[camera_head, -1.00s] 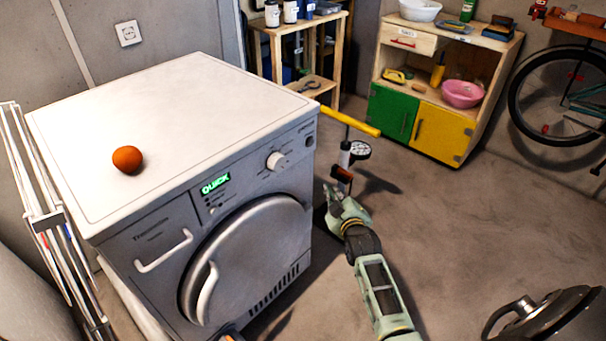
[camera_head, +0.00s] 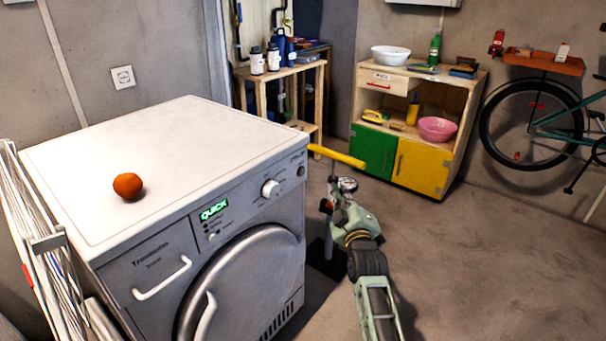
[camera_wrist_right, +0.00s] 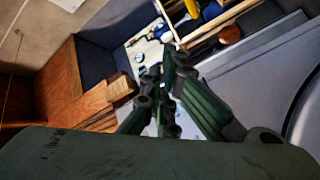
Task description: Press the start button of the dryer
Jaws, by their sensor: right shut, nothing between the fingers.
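The dryer (camera_head: 240,250) stands at the left in the head view, with a white top and a grey front. Its control panel has a lit green "QUICK" display (camera_head: 214,210), a small round button (camera_head: 212,236) below it and a white round knob (camera_head: 271,188) to the right. The start button carries no label that I can read. My right gripper (camera_head: 335,195) is shut and empty, right of the dryer's front corner and apart from the panel. Its fingers (camera_wrist_right: 163,92) show in the right wrist view, with a grey surface, probably the dryer, at right. My left gripper is not in view.
An orange ball-like fruit (camera_head: 128,186) lies on the dryer top. A yellow bar (camera_head: 337,156) juts out beyond the dryer's right side, near a floor pump (camera_head: 346,184). A drying rack (camera_head: 40,245) stands at left. The floor at right is clear.

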